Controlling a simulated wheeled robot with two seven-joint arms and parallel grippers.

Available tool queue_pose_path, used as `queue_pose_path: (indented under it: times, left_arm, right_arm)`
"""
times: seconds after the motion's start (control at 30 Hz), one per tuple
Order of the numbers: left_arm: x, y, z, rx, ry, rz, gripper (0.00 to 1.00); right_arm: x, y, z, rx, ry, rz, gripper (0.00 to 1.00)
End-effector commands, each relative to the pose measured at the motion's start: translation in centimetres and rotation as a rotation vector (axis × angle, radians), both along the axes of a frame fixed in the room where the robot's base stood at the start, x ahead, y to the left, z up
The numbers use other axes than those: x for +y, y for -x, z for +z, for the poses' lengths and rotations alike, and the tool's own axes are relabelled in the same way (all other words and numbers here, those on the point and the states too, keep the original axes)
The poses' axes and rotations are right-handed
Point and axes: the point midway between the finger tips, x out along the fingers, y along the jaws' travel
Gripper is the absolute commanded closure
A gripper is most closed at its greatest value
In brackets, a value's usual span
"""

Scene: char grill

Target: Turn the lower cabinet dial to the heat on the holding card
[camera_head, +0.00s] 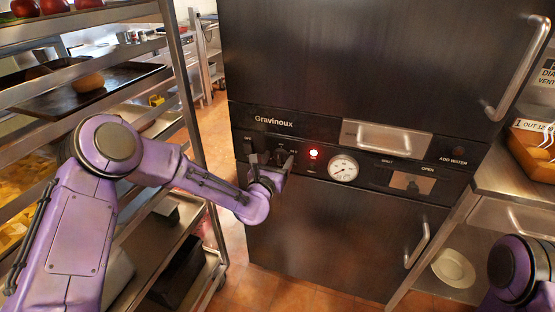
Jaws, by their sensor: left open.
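The dark Gravinoux cabinet (330,225) stands in the middle with a control panel across it. My left gripper (284,168) is open at the left part of this panel, in front of small dark knobs (280,155). The gripper covers part of them, so I cannot tell which one is the lower cabinet dial, how it is set, or whether a finger touches it. A card (530,125) at the right edge reads "1 OUT 12"; another card (547,75) above shows "DIA" and "VENT", cut off. My right gripper is out of view; only a purple arm part shows at bottom right.
A red lamp (313,153) is lit beside a round gauge (343,168). Door handles (417,245) stick out at right. A metal tray rack (185,90) stands close at left. A counter (510,175) with an orange-brown box (535,155) is at right.

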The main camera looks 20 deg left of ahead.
Motion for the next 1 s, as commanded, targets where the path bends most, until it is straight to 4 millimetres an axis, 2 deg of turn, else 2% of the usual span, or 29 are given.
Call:
queue_pose_path:
  times: [0.23,0.4,0.73,1.0]
  left_arm:
    - [0.0,-0.1,0.0,0.000,0.000,0.000,0.31]
    - [0.0,-0.1,0.0,0.001,-0.001,0.000,0.85]
    - [0.0,-0.1,-0.1,0.000,-0.034,-0.001,0.85]
    - [-0.1,-0.1,-0.2,-0.007,-0.191,-0.001,0.85]
  right_arm:
    - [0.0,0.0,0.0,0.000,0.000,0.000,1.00]
    - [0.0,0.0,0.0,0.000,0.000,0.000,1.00]
    - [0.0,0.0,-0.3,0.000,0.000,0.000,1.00]
    - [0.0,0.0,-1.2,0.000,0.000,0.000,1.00]
